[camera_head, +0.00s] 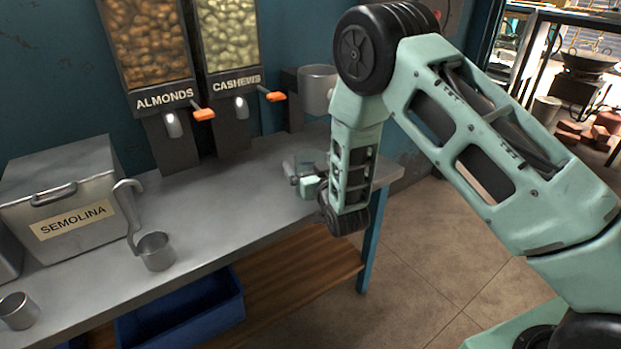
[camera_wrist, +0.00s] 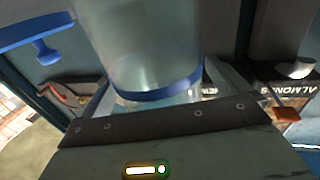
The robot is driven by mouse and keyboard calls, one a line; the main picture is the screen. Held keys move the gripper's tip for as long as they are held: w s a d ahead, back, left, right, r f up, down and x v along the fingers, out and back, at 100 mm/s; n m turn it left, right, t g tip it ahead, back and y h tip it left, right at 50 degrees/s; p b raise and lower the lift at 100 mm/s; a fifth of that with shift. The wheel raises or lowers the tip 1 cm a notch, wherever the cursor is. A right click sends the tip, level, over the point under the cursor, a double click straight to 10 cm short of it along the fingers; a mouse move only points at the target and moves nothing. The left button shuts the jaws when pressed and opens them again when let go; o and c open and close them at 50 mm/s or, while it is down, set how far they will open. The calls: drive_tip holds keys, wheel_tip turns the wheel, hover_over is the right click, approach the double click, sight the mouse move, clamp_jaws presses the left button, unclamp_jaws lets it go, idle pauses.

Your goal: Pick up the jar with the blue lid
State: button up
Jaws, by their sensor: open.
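A clear jar (camera_wrist: 140,48) with a blue band (camera_wrist: 165,93) fills the upper middle of the wrist view. A blue piece (camera_wrist: 35,30) sticks out at the upper left; I cannot tell whether it is the lid. In the head view, a see-through shape that looks like the jar (camera_head: 305,160) stands near the far right end of the counter. My gripper (camera_head: 306,186) is beside it, partly hidden by my arm. In the wrist view my gripper (camera_wrist: 160,88) is open, with a finger on either side of the jar's banded end. Contact cannot be told.
The metal counter (camera_head: 225,190) holds a semolina box (camera_head: 60,190), a ladle (camera_head: 154,250) and a metal cup (camera_head: 17,311). Almond (camera_head: 150,45) and cashew (camera_head: 228,35) dispensers stand behind. A metal pot (camera_head: 317,88) is behind the jar. The counter's middle is clear.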

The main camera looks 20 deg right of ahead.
drive_tip(key=shift+w, duration=0.1)
drive_tip(key=c, duration=1.1)
wheel_tip(320, 180, up, 10)
drive_tip(key=p, duration=0.1)
drive_tip(key=s+d+r+p, duration=0.2)
drive_tip(key=d+r+p, duration=0.1)
drive_tip(key=d+p, duration=0.2)
drive_tip(key=s+d+r+h+p, duration=0.1)
drive_tip(key=s+d+r+p, duration=0.1)
drive_tip(key=d+p, duration=0.4)
drive_tip(key=shift+s+d+r+m+p, duration=0.3)
drive_tip(key=shift+s+d+r+m, duration=0.15)
drive_tip(key=shift+s, duration=0.25)
